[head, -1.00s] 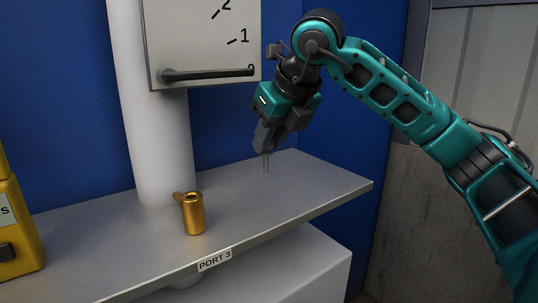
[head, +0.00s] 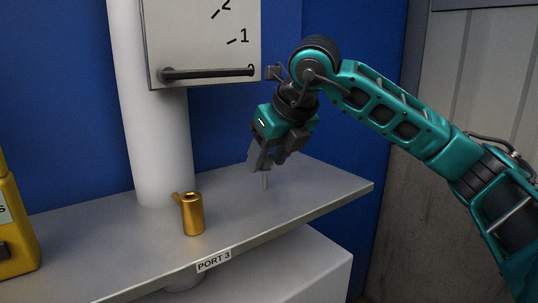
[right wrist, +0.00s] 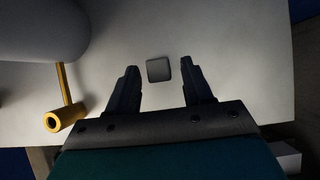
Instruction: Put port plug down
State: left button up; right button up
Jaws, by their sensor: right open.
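The port plug (right wrist: 159,69) shows as a small dark grey square between my right gripper's fingers in the right wrist view, with a gap on each side. In the head view its thin grey stem (head: 265,181) shows below the fingers and appears to meet the shelf. Its upper part is hidden by the fingers there. My right gripper (head: 262,168) is open around the plug, low over the shelf; its spread fingers also show in the right wrist view (right wrist: 160,85). My left gripper is not in view.
The grey shelf (head: 318,193) carries a "PORT 3" label (head: 213,261) on its front edge. A brass fitting (head: 193,215) stands beside the white column (head: 160,150). A grey dial box with a black handle (head: 210,74) hangs above. A yellow object (head: 15,235) is at far left.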

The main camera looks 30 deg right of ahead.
jog(key=shift+r+p, duration=0.3)
jog(key=shift+r, duration=0.05)
jog(key=p+v, duration=0.1)
jog(key=v, duration=1)
jog(key=shift+s+r, duration=0.25)
jog(key=shift+r, duration=0.05)
jog(key=shift+s, duration=0.1)
